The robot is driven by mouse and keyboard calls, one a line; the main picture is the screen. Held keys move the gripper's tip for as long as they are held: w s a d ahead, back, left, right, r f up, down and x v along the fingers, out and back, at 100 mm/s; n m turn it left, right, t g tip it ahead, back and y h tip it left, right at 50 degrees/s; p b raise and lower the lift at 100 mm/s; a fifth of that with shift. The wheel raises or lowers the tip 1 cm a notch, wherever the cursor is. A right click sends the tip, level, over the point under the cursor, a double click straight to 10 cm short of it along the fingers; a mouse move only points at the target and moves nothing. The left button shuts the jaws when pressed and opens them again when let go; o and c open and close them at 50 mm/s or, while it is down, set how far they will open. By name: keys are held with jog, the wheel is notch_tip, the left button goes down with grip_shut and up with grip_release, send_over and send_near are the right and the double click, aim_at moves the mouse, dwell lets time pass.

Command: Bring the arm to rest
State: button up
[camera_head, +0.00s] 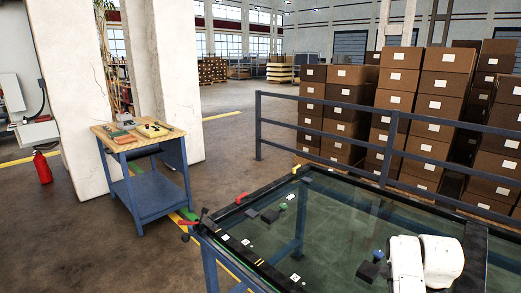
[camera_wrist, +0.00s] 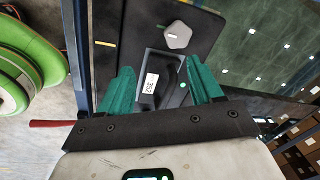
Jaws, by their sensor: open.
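My arm (camera_head: 425,262) shows as white links at the lower right of the head view, over the glass-topped table (camera_head: 330,215). My gripper (camera_wrist: 160,66) shows in the wrist view, with two green fingers spread apart. A dark block (camera_wrist: 168,82) with a white label (camera_wrist: 151,84) lies in the view between the fingers. I see no finger touching it, and its distance from them is hard to judge. My gripper cannot be made out in the head view.
A grey hexagonal knob (camera_wrist: 177,36) sits on a black panel beyond the fingers. A blue trolley (camera_head: 148,190) stands left of the table; a blue railing (camera_head: 320,103) and stacked cartons (camera_head: 430,110) stand behind it. A red extinguisher (camera_head: 42,167) stands far left. Open floor lies beyond the trolley.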

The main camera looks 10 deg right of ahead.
jog(key=s+a+f+n, duration=0.1)
jog(key=s+n, duration=0.1)
jog(key=s+a+f+n+t, duration=0.1)
jog(key=s+a+n, duration=0.1)
jog(key=n, duration=0.1)
jog(key=s+a+f+n, duration=0.1)
jog(key=s+n, duration=0.1)
jog(key=shift+s+a+f+n+t+h, duration=0.15)
jog(key=shift+f+n+t+h, duration=0.15)
jog(key=shift+n+h, duration=0.1)
jog(key=s+a+n, duration=0.2)
jog(key=n, duration=0.1)
jog(key=s+a+n, duration=0.2)
jog(key=shift+f+t, duration=0.35)
jog(key=shift+t, duration=0.05)
jog(key=s+a+r+n+t+y, duration=0.2)
jog(key=s+a+n, duration=0.8)
jog(key=s+f+g, duration=0.1)
jog(key=s+f, duration=0.1)
jog(key=s, duration=0.1)
jog(key=s+d+f+g, duration=0.1)
jog(key=s+f, duration=0.1)
jog(key=s, duration=0.1)
jog(key=s+f+g, duration=0.2)
jog(key=s, duration=0.2)
jog(key=shift+s+d, duration=0.1)
jog(key=shift+d, duration=0.2)
jog(key=shift+c, duration=0.3)
